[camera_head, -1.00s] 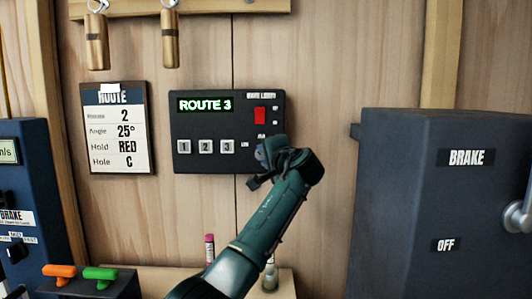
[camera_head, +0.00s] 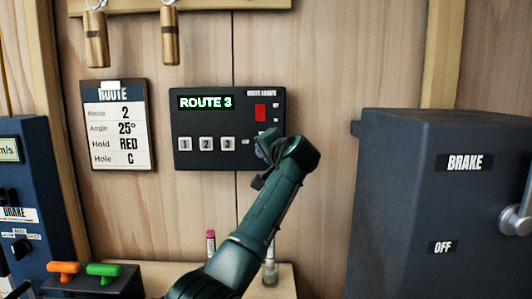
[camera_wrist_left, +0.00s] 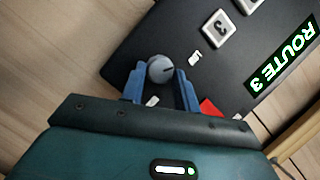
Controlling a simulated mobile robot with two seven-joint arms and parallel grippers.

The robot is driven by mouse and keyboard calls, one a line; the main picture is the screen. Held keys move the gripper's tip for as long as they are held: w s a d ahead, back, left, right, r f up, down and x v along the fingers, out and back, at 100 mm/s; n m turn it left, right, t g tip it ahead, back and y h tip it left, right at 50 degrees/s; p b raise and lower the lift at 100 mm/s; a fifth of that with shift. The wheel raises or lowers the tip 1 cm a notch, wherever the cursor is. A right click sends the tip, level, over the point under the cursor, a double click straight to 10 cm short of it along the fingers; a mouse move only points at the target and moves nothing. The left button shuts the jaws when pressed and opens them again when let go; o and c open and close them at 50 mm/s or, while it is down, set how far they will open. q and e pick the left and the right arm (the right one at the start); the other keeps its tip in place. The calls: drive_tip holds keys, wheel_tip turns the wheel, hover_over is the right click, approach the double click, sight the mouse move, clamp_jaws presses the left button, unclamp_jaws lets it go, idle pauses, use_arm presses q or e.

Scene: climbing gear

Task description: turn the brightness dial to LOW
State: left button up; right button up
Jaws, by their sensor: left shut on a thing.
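The brightness dial (camera_wrist_left: 160,69) is a small grey round knob on the dark route lamp panel (camera_head: 205,126). In the left wrist view it sits between the blue fingers of my left gripper (camera_wrist_left: 160,80), which is shut on it. In the head view my left gripper (camera_head: 266,152) is at the panel's lower right corner and its wrist hides the dial. I cannot tell which label the dial points to. My right gripper is not in view.
The panel has a green "ROUTE 3" display (camera_head: 206,103), numbered buttons (camera_head: 206,144) and a red switch (camera_head: 260,113). A route card (camera_head: 118,125) hangs to its left. A large brake box (camera_head: 440,210) stands at the right. A pink-capped tube (camera_head: 211,243) stands below.

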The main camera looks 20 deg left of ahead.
use_arm(q)
drive_tip(key=o, duration=1)
drive_tip(key=shift+c, duration=0.2)
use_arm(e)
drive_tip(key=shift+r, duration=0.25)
use_arm(q)
drive_tip(key=b+v, duration=0.3)
drive_tip(key=v, duration=1)
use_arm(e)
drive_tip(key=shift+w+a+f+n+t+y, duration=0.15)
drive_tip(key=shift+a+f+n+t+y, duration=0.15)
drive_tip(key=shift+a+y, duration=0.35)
use_arm(q)
drive_tip(key=shift+s, duration=0.15)
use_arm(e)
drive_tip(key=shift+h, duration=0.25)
